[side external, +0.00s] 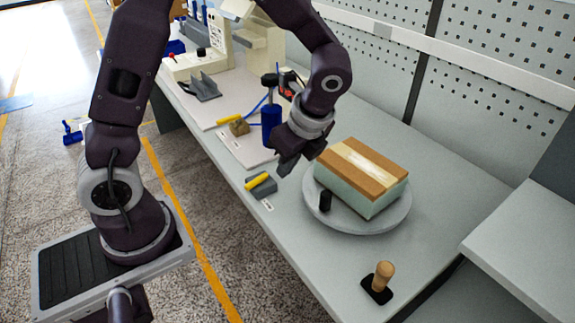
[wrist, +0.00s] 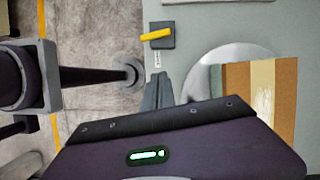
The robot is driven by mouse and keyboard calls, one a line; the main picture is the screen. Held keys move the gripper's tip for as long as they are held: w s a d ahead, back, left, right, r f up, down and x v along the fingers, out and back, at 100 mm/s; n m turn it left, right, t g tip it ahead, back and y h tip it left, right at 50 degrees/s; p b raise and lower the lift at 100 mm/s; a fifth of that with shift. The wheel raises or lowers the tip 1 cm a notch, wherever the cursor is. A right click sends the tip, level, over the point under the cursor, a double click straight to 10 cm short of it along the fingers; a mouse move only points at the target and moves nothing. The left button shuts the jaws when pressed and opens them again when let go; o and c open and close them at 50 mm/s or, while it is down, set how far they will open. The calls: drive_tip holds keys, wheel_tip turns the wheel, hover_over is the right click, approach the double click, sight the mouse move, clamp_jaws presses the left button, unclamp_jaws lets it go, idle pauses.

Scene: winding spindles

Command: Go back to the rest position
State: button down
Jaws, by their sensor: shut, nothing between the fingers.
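My gripper (side external: 286,161) hangs above the workbench (side external: 262,281), between a small grey block with a yellow bar and a round grey turntable. It is shut and empty, pointing down. In the wrist view my gripper (wrist: 158,88) shows its fingers together over the bench near its front edge. No held object shows in either view.
A taped cardboard-topped box (side external: 360,172) stands on the turntable (side external: 345,224). A yellow bar (side external: 257,181) lies on a grey block (side external: 262,189). A blue cylinder (side external: 271,125) stands behind. A wooden-handled stamp (side external: 381,278) stands at the front right. Bench space left of the stamp is clear.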

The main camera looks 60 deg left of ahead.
drive_tip(key=s+d+r+n+t+h, duration=0.2)
drive_tip(key=s+r+n+t+h, duration=0.2)
drive_tip(key=s+r+n, duration=0.9)
drive_tip(key=shift+s+r+n+t, duration=0.4)
drive_tip(key=shift+s+n+t, duration=0.05)
drive_tip(key=shift+n+t, duration=0.6)
drive_tip(key=c, duration=2)
unclamp_jaws()
drive_tip(key=shift+s+d+r+n, duration=0.1)
drive_tip(key=shift+s+d+n, duration=0.1)
drive_tip(key=shift+s+n, duration=0.15)
drive_tip(key=o, duration=0.6)
drive_tip(key=w+a+f, duration=0.1)
drive_tip(key=w, duration=0.1)
drive_tip(key=w+a+f+n+g+y, duration=0.1)
drive_tip(key=w+a, duration=0.1)
drive_tip(key=w+a+f+g, duration=0.1)
drive_tip(key=a+f, duration=0.1)
drive_tip(key=shift+w+f+y, duration=0.1)
drive_tip(key=shift+w+y, duration=0.3)
drive_tip(key=shift+c, duration=0.2)
drive_tip(key=n+g+h, duration=0.1)
drive_tip(key=g+h, duration=0.1)
drive_tip(key=g, duration=0.1)
hover_over(251, 183)
wheel_tip(251, 183, down, 12)
drive_tip(key=shift+f, duration=0.1)
wheel_tip(251, 183, down, 6)
drive_tip(key=shift+f, duration=0.5)
clamp_jaws()
